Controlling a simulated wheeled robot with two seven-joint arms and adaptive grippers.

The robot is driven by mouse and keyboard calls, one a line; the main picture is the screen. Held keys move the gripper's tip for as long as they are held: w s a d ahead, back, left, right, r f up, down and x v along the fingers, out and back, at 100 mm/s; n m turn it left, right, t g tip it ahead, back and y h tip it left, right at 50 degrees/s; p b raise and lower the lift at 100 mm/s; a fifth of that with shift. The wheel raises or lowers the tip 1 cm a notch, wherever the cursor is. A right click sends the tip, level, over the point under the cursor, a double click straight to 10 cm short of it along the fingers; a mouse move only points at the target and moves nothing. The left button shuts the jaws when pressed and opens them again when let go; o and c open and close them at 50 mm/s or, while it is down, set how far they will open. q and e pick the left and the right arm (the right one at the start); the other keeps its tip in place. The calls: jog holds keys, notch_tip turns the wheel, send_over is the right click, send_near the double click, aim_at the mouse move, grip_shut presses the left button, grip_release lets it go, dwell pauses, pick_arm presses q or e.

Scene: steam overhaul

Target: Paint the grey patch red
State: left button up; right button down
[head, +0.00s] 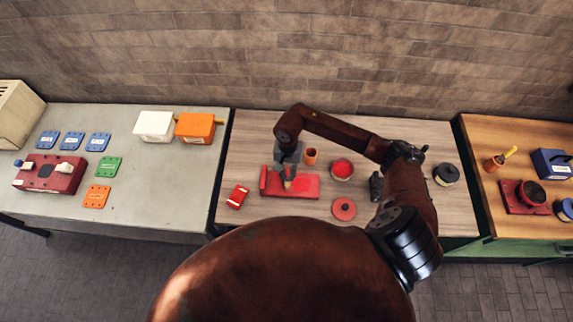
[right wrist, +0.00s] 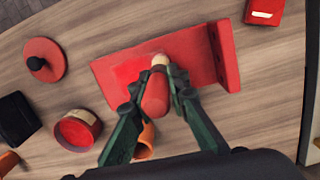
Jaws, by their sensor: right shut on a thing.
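A red plate with an upright end wall (head: 308,193) lies on the wooden table. It also shows in the right wrist view (right wrist: 195,48). A brighter, wet-looking red area (right wrist: 127,71) shows on it; I see no grey there, though the brush hides part. My right gripper (head: 289,166) is shut on a brush with a red handle (right wrist: 156,95) and a pale tip (right wrist: 160,60). The tip is over the plate; I cannot tell whether it touches. An open tin of red paint (head: 342,169) stands right of the plate, also in the wrist view (right wrist: 76,130). My left gripper is not in view.
A red lid with a knob (head: 344,209) lies in front of the tin. An orange cup (head: 311,157) stands close behind the plate. A red box (head: 237,197) lies to the left. A dark object (head: 376,186) and a round tin (head: 446,175) are at the right.

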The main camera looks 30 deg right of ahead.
jog(key=shift+s+d+r, duration=0.1)
jog(key=shift+s+d, duration=0.2)
jog(key=shift+p, duration=0.4)
jog(key=shift+w+a, duration=0.2)
jog(key=shift+a, duration=0.05)
jog(key=shift+w+a+b, duration=0.25)
jog(key=shift+a+b, duration=0.15)
jog(key=shift+a, duration=0.15)
notch_tip(320, 180, up, 2)
jog(key=shift+w+r+p, duration=0.1)
jog(key=shift+w+p, duration=0.05)
jog(key=shift+p, duration=0.3)
jog(key=shift+r, duration=0.75)
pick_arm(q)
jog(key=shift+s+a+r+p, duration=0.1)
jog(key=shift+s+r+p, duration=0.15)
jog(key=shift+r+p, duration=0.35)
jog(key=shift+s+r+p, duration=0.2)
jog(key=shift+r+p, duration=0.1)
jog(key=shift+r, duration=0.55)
pick_arm(e)
jog(key=shift+a+r, duration=0.1)
jog(key=shift+r, duration=2)
